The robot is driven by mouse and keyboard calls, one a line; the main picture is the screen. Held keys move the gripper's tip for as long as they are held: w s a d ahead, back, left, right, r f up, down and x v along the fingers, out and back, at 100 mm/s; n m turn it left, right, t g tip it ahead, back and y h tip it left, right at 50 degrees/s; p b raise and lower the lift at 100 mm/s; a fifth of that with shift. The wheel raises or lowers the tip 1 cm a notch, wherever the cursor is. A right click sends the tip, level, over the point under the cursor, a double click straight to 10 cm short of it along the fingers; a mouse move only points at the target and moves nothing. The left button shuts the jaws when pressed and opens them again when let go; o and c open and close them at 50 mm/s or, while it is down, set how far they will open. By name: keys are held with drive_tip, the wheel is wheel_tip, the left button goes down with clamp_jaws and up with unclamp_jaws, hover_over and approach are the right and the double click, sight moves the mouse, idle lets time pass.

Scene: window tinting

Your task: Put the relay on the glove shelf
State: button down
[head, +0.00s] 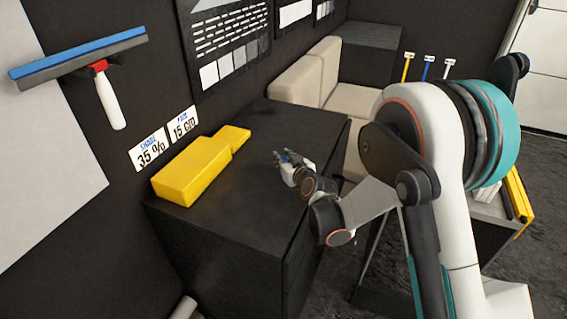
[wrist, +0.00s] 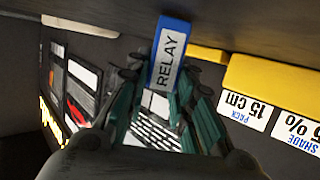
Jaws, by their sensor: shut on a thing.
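The relay (wrist: 168,58) is a small blue block with a white label reading RELAY. In the wrist view it stands between the teal fingers of my gripper (wrist: 164,80), which is shut on it. In the head view my gripper (head: 283,158) is over the right part of a black cabinet top (head: 250,185), with only a little blue of the relay showing. I cannot tell whether the relay touches the cabinet top. No surface in view carries a glove shelf label, so I cannot tell which one it is.
A large yellow box (head: 192,171) and a smaller yellow block (head: 233,138) lie along the cabinet's wall side. The cabinet top around my gripper is clear. Wall cards reading shade 35 % (head: 150,150) and 15 cm (head: 183,124) hang behind. A beige seat (head: 307,80) stands beyond.

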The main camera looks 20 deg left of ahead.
drive_tip(key=c, duration=1.4)
unclamp_jaws()
drive_tip(key=shift+f, duration=0.15)
